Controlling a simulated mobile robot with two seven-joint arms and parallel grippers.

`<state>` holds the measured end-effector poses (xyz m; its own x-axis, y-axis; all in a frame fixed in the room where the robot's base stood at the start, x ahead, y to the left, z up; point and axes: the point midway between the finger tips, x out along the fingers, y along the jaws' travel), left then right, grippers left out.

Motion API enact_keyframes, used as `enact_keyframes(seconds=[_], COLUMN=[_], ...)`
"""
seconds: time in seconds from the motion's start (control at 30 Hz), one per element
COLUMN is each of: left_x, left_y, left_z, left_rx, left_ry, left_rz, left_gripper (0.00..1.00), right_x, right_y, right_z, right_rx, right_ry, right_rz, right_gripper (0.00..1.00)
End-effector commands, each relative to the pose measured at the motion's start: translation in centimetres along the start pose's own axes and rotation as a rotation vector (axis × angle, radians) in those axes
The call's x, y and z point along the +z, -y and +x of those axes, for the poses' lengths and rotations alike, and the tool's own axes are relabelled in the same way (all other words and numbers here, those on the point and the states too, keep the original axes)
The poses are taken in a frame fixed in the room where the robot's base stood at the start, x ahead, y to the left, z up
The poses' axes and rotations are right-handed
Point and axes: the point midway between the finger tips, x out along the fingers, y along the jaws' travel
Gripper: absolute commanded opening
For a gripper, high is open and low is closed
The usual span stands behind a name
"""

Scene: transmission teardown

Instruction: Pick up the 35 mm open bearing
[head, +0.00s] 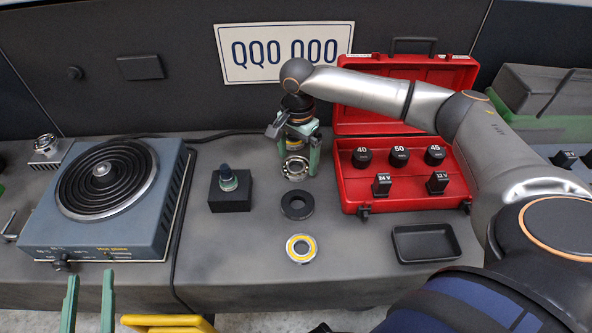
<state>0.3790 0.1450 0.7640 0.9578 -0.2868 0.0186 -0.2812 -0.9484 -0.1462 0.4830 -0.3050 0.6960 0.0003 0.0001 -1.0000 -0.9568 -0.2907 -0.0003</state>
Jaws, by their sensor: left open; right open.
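A silvery bearing with its balls showing (295,168), the one that looks open, lies on the bench in the head view. Its size is not readable. My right gripper (299,163) points down over it, green fingers apart, with one fingertip on either side of the bearing. I cannot tell whether they touch it. Just behind it, partly hidden by the fingers, is a yellowish ring-shaped part (297,146). In front lie a black ring-shaped bearing (297,205) and a bearing with a yellow ring (301,248). My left gripper (89,279) is open and empty at the bottom left.
A hot plate (100,240) stands at left, with its cable behind and beside it. A black block (230,197) holds a small bottle. An open red case (400,200) with black sockets stands right of the bearings. A black tray (426,243) lies in front of the case.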

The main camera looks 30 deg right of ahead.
Motion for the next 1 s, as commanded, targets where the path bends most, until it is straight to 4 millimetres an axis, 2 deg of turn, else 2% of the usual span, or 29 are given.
enact_keyframes(seconds=[0.3, 0.5, 0.67, 0.9, 1.0], left_x=[-6.8, -10.3, -11.5, -11.6, -11.6], left_y=[0.3, 0.2, 0.1, 0.1, 0.1], left_z=[-0.4, -1.4, -1.8, -1.8, -1.8], left_rx=[0.0, 0.004, 0.006, 0.006, 0.006], left_ry=[-0.281, -0.426, -0.475, -0.478, -0.477], left_rz=[0.082, 0.124, 0.139, 0.139, 0.139], left_gripper=[0.5, 0.5, 0.5, 0.5, 0.5], right_x=[0.0, 0.0, 0.0, 0.0, 0.0], right_y=[0.0, 0.0, 0.0, 0.0, 0.0], right_z=[1.0, 1.3, 1.3, 1.3, 1.3], right_rx=[-0.001, 0.0, 0.0, 0.0, 0.0], right_ry=[-0.001, -0.001, -0.001, -0.001, -0.001], right_rz=[0.0, -0.001, -0.001, -0.001, -0.001], right_gripper=[1.0, 1.0, 1.0, 1.0, 0.89])
